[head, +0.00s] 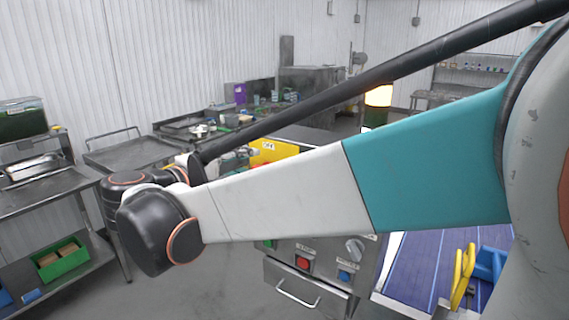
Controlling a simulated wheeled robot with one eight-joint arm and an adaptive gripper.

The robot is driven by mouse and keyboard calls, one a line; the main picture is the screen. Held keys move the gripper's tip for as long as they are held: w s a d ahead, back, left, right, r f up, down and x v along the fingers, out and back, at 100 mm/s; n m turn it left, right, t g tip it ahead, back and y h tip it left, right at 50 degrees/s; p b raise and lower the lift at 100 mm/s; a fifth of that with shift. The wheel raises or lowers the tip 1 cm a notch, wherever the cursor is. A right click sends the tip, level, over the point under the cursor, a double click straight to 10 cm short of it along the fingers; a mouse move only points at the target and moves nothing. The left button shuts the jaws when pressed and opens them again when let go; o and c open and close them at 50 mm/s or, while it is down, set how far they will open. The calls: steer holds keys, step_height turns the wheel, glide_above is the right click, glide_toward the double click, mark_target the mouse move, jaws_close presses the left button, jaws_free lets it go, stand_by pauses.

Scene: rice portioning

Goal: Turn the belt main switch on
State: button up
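A grey control box (325,272) stands below my arm at the lower middle. Its front carries a red button (303,262), a blue button (345,275) and a grey rotary knob (355,248); part of a green element (270,244) shows at its left. The labels are too small to read, so I cannot tell which is the belt main switch or its setting. A blue conveyor belt (415,272) lies right of the box. My arm crosses the view and hides the box's upper part. My gripper cannot be made out.
A yellow panel (270,152) shows behind my arm, and a lit lamp (378,95) stands beyond. A metal table (45,190) is at left, with a green bin (62,258) on its lower shelf. Yellow and blue parts (463,275) stand at the belt. Open floor lies lower left.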

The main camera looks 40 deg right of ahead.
steer(key=f+v, duration=0.1)
steer(key=v, duration=0.6)
steer(key=shift+s+a, duration=0.25)
stand_by(0.4)
stand_by(0.5)
